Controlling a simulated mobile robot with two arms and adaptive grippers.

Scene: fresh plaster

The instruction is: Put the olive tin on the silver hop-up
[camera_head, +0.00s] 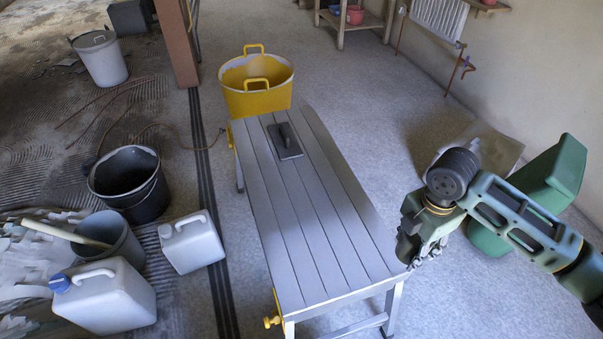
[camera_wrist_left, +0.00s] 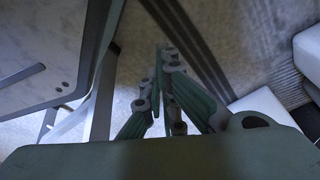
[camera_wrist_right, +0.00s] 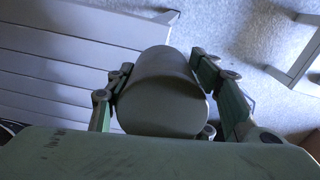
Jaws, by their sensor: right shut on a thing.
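The silver hop-up (camera_head: 325,215) is a low slatted platform in the middle of the head view. Its slats also fill the left of the right wrist view (camera_wrist_right: 60,45). My right gripper (camera_head: 412,250) is at the hop-up's right edge, near its front corner. In the right wrist view it is shut on the olive tin (camera_wrist_right: 165,90), a dull grey-green cylinder between the fingers. The tin is mostly hidden by the gripper in the head view. My left gripper (camera_wrist_left: 166,55) shows only in the left wrist view, its fingers together and empty.
A dark float (camera_head: 288,148) lies on the hop-up's far half; the near half is bare. A yellow tub (camera_head: 258,98) stands behind it. A black bucket (camera_head: 150,205) and white canisters (camera_head: 192,243) stand on the floor to the left. A green container (camera_head: 552,175) is at the right.

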